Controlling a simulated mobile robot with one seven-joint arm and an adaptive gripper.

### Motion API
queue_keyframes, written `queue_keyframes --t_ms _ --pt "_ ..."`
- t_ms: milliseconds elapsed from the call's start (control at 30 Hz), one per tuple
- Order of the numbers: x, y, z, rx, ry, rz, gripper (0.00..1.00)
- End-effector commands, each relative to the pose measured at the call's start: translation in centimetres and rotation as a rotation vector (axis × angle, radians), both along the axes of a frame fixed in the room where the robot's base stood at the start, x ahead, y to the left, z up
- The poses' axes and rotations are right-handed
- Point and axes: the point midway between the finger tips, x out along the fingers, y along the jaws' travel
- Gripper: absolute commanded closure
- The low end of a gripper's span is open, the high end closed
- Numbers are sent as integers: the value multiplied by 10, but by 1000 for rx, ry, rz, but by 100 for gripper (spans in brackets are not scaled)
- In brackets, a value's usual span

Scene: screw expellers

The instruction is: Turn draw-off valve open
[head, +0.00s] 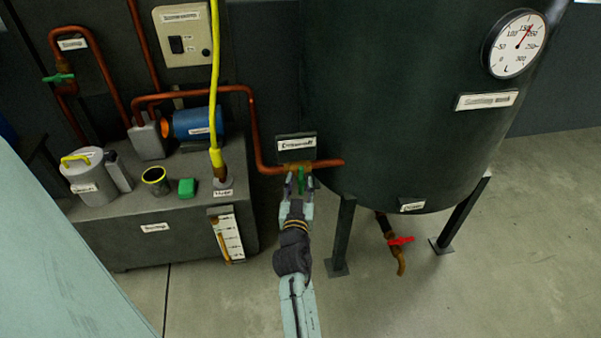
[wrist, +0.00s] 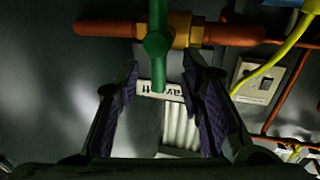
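A brass valve (wrist: 182,30) with a green lever handle (wrist: 158,42) sits on a copper pipe that runs to the big dark tank. It also shows in the head view (head: 301,178), below a white label whose text I cannot read surely. The lever stands crosswise to the pipe. My gripper (head: 300,186) is at this valve with its fingers apart. In the wrist view my gripper (wrist: 163,78) has a purple-padded finger on each side of the lever's lower end, with visible gaps. No contact shows.
The tank (head: 400,110) stands close on the right, on dark legs. A red-handled valve (head: 400,240) hangs under it. A dark grey reservoir (head: 150,235) with a pump motor (head: 197,122) is at left. The floor in front is clear.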

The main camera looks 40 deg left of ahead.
Motion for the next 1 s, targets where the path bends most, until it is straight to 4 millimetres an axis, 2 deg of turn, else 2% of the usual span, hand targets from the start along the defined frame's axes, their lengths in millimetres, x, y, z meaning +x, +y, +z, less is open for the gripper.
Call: queue_keyframes --t_ms 100,233,600,1000 --pt "16 12 2 0 -1 1 64" --pt "26 18 2 1 -2 1 64" --pt "30 21 0 1 -1 1 64" --pt "30 21 0 1 -1 0 91"
